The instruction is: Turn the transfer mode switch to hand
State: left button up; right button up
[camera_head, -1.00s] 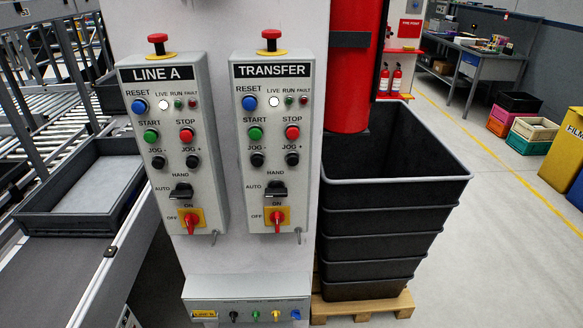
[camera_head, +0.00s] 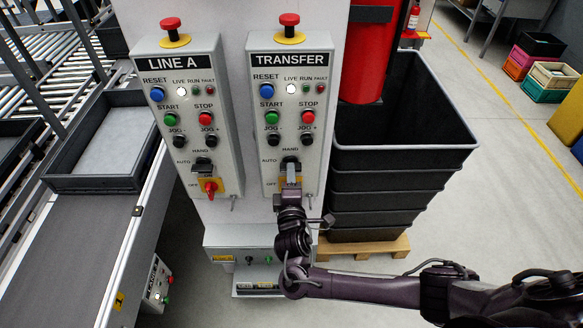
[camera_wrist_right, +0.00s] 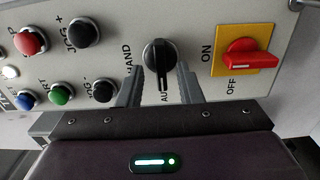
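The transfer panel (camera_head: 290,120) is a grey box on a white column. Its mode switch (camera_head: 290,163) is a black knob with HAND above it and AUTO to its left; my gripper partly covers it in the head view. In the right wrist view, turned sideways, the switch (camera_wrist_right: 160,55) shows clearly, its bar lying along the AUTO direction. My right gripper (camera_head: 290,178) is in front of the panel. Its fingers (camera_wrist_right: 161,86) are open, one on each side of the knob, with visible gaps. My left gripper is not in view.
The red ON/OFF switch (camera_wrist_right: 249,58) sits beside the mode switch, with push buttons (camera_wrist_right: 61,94) on the other side. The similar LINE A panel (camera_head: 190,120) is to the left. Stacked black bins (camera_head: 400,160) stand to the right, and a conveyor (camera_head: 90,230) runs on the left.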

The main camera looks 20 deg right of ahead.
jog(key=shift+x, duration=1.05)
grip_shut()
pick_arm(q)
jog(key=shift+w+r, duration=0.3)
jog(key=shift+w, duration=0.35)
pick_arm(e)
jog(key=shift+f, duration=0.1)
